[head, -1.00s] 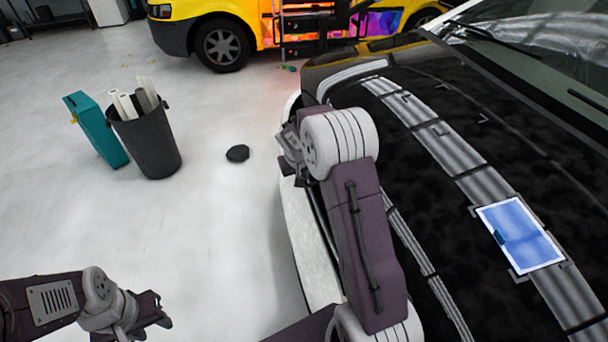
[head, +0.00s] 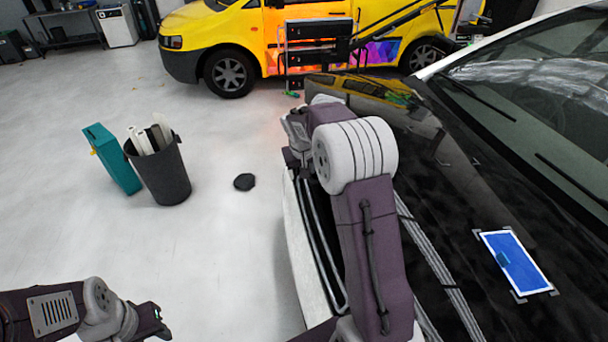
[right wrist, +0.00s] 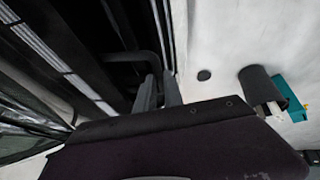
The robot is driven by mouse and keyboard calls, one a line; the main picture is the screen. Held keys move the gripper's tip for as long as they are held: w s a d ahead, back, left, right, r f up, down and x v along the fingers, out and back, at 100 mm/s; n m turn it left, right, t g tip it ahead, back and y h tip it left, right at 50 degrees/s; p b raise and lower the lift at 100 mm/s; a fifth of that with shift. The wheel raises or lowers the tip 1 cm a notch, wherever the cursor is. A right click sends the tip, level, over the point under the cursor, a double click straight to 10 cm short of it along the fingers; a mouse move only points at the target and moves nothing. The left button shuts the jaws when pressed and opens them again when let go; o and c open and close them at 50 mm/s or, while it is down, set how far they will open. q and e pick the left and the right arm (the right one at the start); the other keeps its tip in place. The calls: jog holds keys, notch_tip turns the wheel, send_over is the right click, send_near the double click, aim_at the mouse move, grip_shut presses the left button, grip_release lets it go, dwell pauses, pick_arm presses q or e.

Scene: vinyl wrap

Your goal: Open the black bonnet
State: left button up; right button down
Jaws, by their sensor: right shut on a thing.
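The black bonnet (head: 440,195) fills the right side of the head view, glossy, with a blue white-edged panel (head: 517,263) on it. Its front edge lies behind my right arm. In the right wrist view, the fingers of my right gripper (right wrist: 159,92) are shut on a dark bar-like part (right wrist: 135,57) by the dark car front; their exact contact is hard to see. The right fingertips are hidden behind the arm in the head view. My left gripper (head: 155,322) hangs low at the left, away from the car; its jaw gap is unclear.
A dark bin with white rolls (head: 160,170) and a teal box (head: 112,160) stand on the floor at left. A dark disc (head: 244,182) lies nearby. A yellow van (head: 225,50) is at the back. Open floor lies left of the car.

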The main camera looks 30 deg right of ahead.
pick_arm(q)
notch_tip(320, 180, up, 6)
jog(key=p, duration=0.4)
jog(key=shift+f, duration=0.1)
pick_arm(e)
notch_tip(320, 180, up, 8)
jog(key=d, duration=0.1)
jog(key=shift+s+d+f, duration=0.2)
jog(key=shift+d, duration=0.2)
